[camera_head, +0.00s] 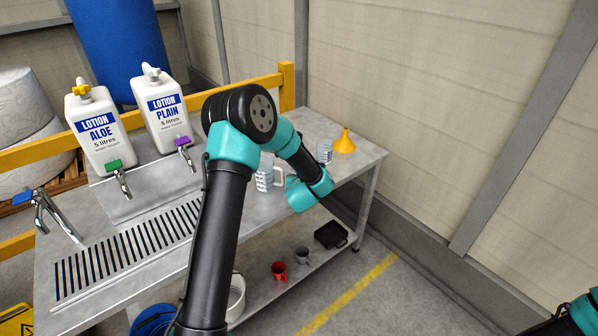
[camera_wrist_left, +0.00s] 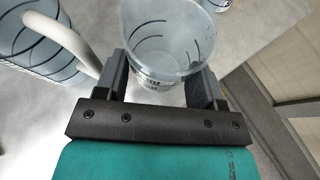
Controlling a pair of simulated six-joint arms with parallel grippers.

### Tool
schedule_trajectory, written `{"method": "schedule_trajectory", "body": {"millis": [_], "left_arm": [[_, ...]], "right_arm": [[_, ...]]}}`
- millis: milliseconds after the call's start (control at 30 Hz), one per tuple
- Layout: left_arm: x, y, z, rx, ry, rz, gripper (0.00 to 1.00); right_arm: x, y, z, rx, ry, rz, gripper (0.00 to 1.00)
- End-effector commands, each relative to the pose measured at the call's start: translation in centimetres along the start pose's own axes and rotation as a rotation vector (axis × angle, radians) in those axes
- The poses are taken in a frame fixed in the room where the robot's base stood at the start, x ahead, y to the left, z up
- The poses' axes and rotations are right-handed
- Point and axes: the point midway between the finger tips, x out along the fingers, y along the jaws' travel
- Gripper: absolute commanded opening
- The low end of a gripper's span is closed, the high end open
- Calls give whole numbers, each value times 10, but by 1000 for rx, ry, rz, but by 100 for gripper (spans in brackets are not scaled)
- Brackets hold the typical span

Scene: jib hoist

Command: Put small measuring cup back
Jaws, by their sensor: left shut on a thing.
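My left gripper (camera_wrist_left: 162,72) is shut on a clear measuring cup (camera_wrist_left: 168,40) with dark markings, its open mouth facing up. In the head view my own forearm and wrist hide this gripper and the held cup. Whether the cup touches the bench cannot be told. A larger clear measuring jug (camera_wrist_left: 35,42) with a white handle stands just left of the held cup; it also shows beside my arm in the head view (camera_head: 264,175). Another clear vessel (camera_head: 325,151) stands farther along the bench. My right gripper is out of view.
A yellow funnel (camera_head: 344,143) stands near the right end of the metal bench (camera_head: 365,157). Two lotion containers (camera_head: 98,130) and a drain grate (camera_head: 125,250) are to the left. The lower shelf holds a red mug (camera_head: 279,270), a grey mug (camera_head: 302,255) and a black tray (camera_head: 331,235).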

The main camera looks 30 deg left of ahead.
Motion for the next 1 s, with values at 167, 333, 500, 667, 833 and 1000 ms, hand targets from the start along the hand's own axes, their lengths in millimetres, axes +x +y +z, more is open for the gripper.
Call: {"method": "schedule_trajectory", "body": {"millis": [167,333,500,667,833,1000], "left_arm": [[37,1,11,-2,-2,2,37],[69,1,20,-1,0,1,37],[92,1,28,-1,0,1,37],[98,1,30,1,0,0,37],[98,1,30,0,0,0,37],[103,1,32,0,-1,1,37]], "right_arm": [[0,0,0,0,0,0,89],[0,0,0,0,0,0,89],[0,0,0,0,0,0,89],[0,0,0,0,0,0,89],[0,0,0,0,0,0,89],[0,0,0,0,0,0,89]]}}
